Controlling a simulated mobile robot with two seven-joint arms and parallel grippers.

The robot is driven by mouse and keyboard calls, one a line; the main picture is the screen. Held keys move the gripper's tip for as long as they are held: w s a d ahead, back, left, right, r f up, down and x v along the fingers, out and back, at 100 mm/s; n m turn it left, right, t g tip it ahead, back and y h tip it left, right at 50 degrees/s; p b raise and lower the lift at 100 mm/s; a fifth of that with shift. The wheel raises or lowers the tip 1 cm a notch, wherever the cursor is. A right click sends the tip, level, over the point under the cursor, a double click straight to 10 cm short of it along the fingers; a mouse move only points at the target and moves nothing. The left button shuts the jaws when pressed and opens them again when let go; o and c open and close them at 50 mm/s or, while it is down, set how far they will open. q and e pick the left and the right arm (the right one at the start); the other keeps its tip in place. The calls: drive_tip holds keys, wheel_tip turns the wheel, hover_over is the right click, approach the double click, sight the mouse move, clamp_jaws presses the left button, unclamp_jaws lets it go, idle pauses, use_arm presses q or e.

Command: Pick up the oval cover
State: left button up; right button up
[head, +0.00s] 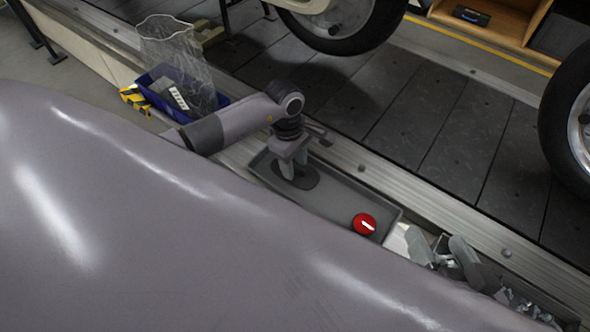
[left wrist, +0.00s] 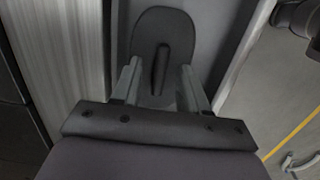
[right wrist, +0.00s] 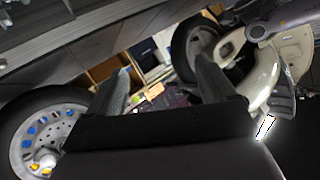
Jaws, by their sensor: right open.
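The oval cover (head: 308,179) is dark and flat and lies in a grey tray (head: 335,205). In the left wrist view the oval cover (left wrist: 148,27) shows whole at its far end, with a raised ridge along its middle. My left gripper (head: 293,172) points down over the cover. In the left wrist view my left gripper (left wrist: 160,80) is open, its fingers on either side of the ridge with gaps to it. I cannot tell whether the fingertips touch the cover. My right gripper (right wrist: 161,66) is open and empty, away from the tray.
A red round part (head: 364,224) with a white mark lies at the tray's right end. A blue bin (head: 158,80) with a clear bag stands at upper left. Grey metal parts (head: 465,258) lie right of the tray. A wheeled vehicle (head: 345,20) stands on the dark slats behind.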

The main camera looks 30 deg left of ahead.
sight(294, 166)
use_arm(q)
clamp_jaws()
drive_tip(key=shift+r, duration=0.1)
drive_tip(key=shift+r+p, duration=0.3)
drive_tip(key=shift+r, duration=0.25)
wheel_tip(294, 166, up, 19)
drive_tip(key=p, duration=0.5)
drive_tip(key=shift+f, duration=0.15)
use_arm(e)
drive_tip(key=d+h, duration=0.1)
drive_tip(key=s+d+h, duration=0.1)
drive_tip(key=d, duration=0.1)
drive_tip(key=d+r+n, duration=0.1)
drive_tip(key=shift+s+d+r+h, duration=0.1)
drive_tip(key=shift+s+d+h, duration=0.05)
drive_tip(key=shift+d+h, duration=0.2)
